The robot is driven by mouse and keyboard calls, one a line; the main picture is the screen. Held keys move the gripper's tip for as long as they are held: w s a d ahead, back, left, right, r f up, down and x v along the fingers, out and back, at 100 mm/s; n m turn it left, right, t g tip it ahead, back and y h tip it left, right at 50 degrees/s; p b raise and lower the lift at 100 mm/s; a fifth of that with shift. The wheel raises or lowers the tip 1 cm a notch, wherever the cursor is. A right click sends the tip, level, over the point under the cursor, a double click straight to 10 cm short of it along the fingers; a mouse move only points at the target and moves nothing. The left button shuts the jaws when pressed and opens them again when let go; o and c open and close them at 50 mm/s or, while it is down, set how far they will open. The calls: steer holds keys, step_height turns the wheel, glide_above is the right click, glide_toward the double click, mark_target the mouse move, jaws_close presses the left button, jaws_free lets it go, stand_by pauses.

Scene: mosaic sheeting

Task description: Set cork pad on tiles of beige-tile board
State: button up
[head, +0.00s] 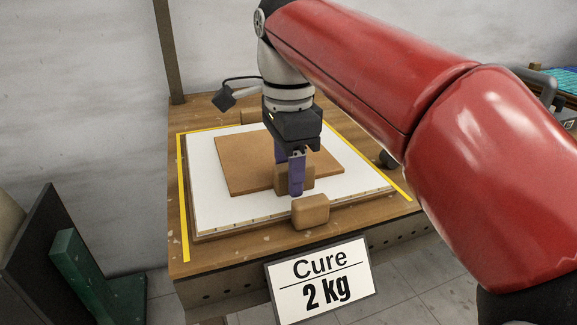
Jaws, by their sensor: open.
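The cork pad (240,175) is a flat brown square. It lies on a white sheet that covers most of the beige-tile board (240,222), whose tile edge shows along the near side. A small tan block (308,178) sits at the near part of the pad, partly hidden by my fingers. My gripper (289,172) points down with its purple fingers open at this block. I cannot tell whether the fingers touch the block. The tiles under the sheet are hidden.
Another tan block (311,211) stands at the board's near edge, and one more (250,116) is behind it. Yellow tape (183,210) marks the wooden bench (215,258). A sign reading "Cure 2 kg" (319,282) hangs in front. My red arm covers the right side.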

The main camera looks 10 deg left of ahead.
step_height(320, 180, up, 8)
steer(key=p, duration=0.2)
steer(key=shift+f+p, duration=0.1)
steer(key=shift+p, duration=0.2)
